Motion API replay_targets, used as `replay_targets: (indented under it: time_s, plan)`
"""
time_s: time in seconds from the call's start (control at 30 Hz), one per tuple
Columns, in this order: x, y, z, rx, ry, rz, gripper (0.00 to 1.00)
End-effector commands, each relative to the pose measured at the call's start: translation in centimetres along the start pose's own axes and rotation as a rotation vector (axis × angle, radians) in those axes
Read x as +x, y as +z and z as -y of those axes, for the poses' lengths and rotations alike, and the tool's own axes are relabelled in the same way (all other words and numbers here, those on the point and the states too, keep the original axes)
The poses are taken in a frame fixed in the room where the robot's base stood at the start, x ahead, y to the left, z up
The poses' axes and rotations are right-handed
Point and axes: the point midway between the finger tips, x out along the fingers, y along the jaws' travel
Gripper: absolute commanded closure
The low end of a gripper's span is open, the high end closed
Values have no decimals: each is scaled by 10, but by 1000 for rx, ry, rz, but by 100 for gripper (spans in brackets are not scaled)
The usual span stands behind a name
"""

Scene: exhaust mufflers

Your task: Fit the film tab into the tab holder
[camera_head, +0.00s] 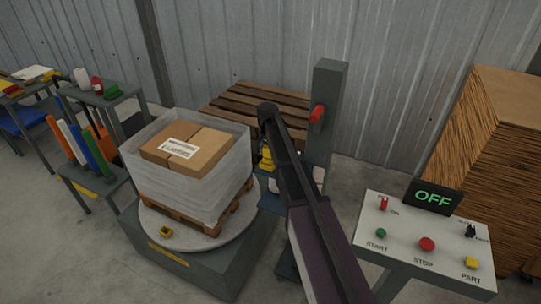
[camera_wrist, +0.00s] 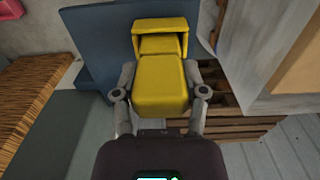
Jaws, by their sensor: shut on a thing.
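The film tab seems to be the yellow block (camera_wrist: 160,88) between the two fingers of my gripper (camera_wrist: 159,76) in the wrist view. The gripper is shut on it. A hood-like yellow part (camera_wrist: 160,24) is at its far end; I cannot tell whether it is one piece with the block. In the head view, yellow (camera_head: 266,158) shows beside my arm, which hides most of my gripper. A small yellow piece with a dark opening (camera_head: 166,232), which looks like the tab holder, sits on the turntable (camera_head: 205,238) near its front edge, apart from my gripper.
A film-wrapped box (camera_head: 186,150) stands on a pallet on the turntable. A grey column (camera_head: 328,105) with a red part rises behind my arm. A control panel (camera_head: 424,240) with an "OFF" display (camera_head: 433,196) is at right. Shelves (camera_head: 95,180) stand at left.

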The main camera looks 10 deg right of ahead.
Motion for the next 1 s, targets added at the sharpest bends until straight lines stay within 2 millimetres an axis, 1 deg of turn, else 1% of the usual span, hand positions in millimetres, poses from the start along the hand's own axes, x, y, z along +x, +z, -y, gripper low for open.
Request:
replay_targets:
  time_s: [0.23,0.4,0.43,0.47,0.5,0.53,1.0]
  plan:
    - [0,0,0,0,0,0,92]
    - [4,0,0,0,0,0,92]
    - [3,0,0,0,0,0,38]
    - [2,0,0,1,0,0,29]
    - [2,0,0,1,0,0,17]
    - [2,0,0,1,0,0,10]
    - [2,0,0,1,0,0,10]
